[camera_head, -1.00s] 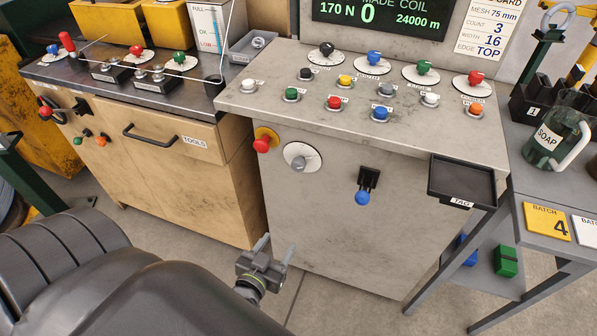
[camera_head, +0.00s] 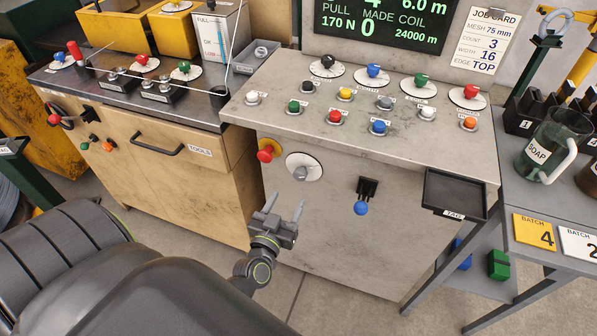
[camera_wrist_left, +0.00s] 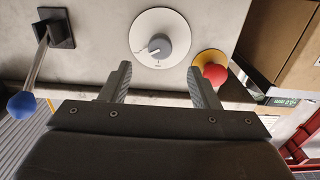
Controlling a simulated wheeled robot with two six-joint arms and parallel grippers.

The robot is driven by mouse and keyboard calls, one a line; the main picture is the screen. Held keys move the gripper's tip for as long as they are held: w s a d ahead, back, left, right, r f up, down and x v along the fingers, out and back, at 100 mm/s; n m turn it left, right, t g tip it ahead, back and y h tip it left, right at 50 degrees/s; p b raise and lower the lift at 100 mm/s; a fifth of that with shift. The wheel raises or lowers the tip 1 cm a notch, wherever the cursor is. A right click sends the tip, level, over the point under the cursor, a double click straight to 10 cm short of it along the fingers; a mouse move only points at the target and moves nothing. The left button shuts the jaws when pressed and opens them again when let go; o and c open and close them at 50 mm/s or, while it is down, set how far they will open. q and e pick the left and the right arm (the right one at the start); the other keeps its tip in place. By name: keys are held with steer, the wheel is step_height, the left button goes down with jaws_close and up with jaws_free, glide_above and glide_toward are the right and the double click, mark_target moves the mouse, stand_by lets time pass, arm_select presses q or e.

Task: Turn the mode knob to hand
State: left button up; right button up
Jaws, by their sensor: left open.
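A grey knob (camera_head: 300,173) sits on a round white dial plate (camera_head: 314,161) on the front face of the grey console. In the left wrist view the knob (camera_wrist_left: 159,47) has a pale pointer mark, and the dial plate (camera_wrist_left: 178,24) shows lettering too small to read. My left gripper (camera_head: 284,204) is open and empty, a little below the knob and apart from it. In the left wrist view my left gripper (camera_wrist_left: 161,70) has its two fingertips on either side below the dial. My right gripper is not in view.
A red mushroom button (camera_head: 265,155) on a yellow plate is just left of the dial. A blue-tipped lever (camera_head: 361,207) hangs to its right. A black tray (camera_head: 456,189) juts from the console's right side. The console face below the dial is clear.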

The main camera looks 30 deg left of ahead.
mark_target(300, 178)
arm_select(q)
steer(key=p+x, duration=0.1)
steer(key=x, duration=0.8)
steer(key=shift+w, duration=0.15)
steer(key=c, duration=1)
steer(key=shift+n, duration=0.4)
steer(key=n, duration=0.4)
steer(key=shift+n, duration=0.4)
steer(key=n, duration=0.6)
steer(key=shift+d, duration=0.1)
steer(key=shift+n, duration=0.3)
